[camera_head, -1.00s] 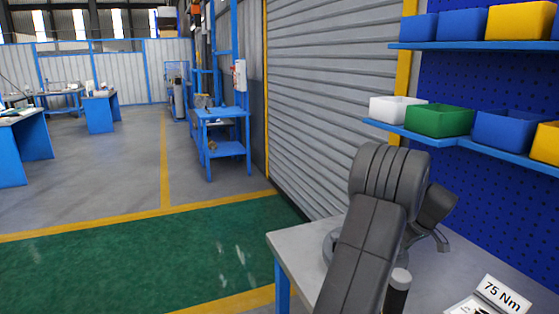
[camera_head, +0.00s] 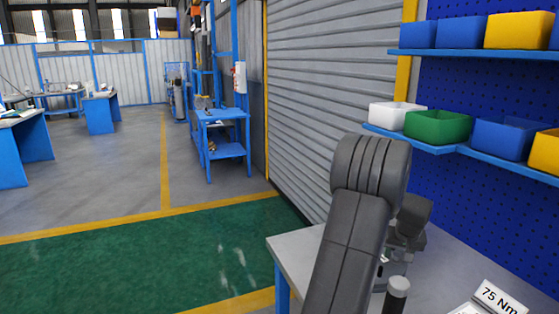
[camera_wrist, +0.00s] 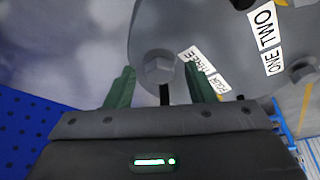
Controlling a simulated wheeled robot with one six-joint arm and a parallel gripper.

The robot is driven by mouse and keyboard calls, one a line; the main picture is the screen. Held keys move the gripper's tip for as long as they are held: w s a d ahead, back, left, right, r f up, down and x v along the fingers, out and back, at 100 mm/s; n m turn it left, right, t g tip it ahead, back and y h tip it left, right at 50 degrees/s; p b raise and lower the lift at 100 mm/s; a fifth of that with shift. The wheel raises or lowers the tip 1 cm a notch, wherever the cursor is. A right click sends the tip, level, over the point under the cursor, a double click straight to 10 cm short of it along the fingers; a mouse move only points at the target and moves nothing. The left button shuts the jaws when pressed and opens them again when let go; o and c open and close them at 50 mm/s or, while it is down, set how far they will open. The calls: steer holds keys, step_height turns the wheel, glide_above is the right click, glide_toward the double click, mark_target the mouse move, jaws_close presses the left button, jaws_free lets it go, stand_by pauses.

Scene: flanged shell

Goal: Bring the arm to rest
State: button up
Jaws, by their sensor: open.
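My gripper (camera_wrist: 160,88) shows in the wrist view with two green fingers apart and nothing held between them. Beyond the fingertips is a grey rounded flange (camera_wrist: 200,30) with a hex bolt head (camera_wrist: 160,68) in line with the gap. I cannot tell how far the bolt is from the fingers. White labels on the grey part read ONE and TWO (camera_wrist: 265,38), and others read THREE and, less clearly, FOUR. In the head view my arm stands bent over the workbench (camera_head: 290,246) and hides most of the shell; the fingers are not clear there.
A 75 Nm sign (camera_head: 500,298) stands at the bench's front right. Shelves with a white bin (camera_head: 395,116), a green bin (camera_head: 437,127) and several others hang on a blue pegboard (camera_head: 470,180). A roller shutter (camera_head: 330,90) is behind. Green floor (camera_head: 130,250) lies open to the left.

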steer(key=shift+a+m+h, duration=0.2)
steer(key=shift+m+h, duration=0.4)
steer(key=shift+m, duration=1.2)
steer(key=shift+w+a+m+g+h+b, duration=0.1)
steer(key=shift+m+g+h+b, duration=0.25)
steer(key=shift+m, duration=0.65)
steer(key=shift+w+m+g+h+b, duration=0.15)
steer(key=shift+m+g, duration=0.3)
steer(key=shift+m, duration=0.55)
